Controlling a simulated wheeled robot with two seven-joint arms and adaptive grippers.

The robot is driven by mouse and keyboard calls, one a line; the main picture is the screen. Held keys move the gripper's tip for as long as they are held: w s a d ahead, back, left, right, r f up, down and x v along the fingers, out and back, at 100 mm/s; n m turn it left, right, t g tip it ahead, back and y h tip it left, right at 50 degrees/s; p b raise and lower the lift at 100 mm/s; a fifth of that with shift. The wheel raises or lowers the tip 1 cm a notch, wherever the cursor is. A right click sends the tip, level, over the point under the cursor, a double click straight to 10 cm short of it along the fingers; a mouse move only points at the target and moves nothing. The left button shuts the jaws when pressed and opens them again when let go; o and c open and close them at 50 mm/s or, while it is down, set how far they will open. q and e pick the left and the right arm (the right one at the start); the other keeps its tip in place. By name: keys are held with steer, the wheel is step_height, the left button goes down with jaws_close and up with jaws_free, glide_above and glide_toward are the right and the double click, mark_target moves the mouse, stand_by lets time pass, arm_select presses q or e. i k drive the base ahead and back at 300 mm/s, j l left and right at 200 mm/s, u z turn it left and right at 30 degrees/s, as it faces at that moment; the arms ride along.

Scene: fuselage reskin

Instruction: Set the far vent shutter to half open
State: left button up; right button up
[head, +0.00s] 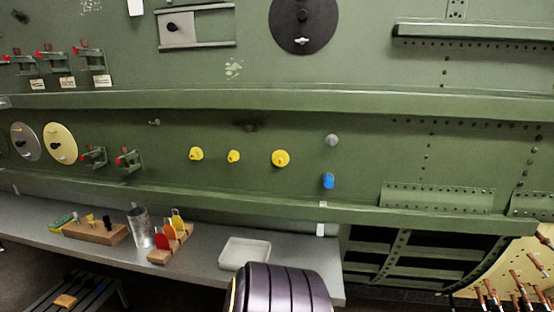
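A sliding shutter (183,31) with a dark knob shows at the top centre-left of the green wall in the head view. Its pale grey plate sits at the left end of a rail frame (215,44), and the right part of the frame shows green. I cannot tell for sure whether this is the far vent shutter. A dark round disc (303,38) with a knob and a small pale lever is to its right, cut by the top edge. Neither of my grippers is in view.
Red-handled clamps (55,65) and round plates (60,143) are at left. Yellow knobs (233,157) and a blue piece (328,181) are on the lower wall. A grey bench (205,262) holds a metal cup (141,227), wooden blocks and a white tray (244,253). Green ledges stick out.

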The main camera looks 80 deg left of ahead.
mark_target(179, 28)
steer(key=u, duration=3.15)
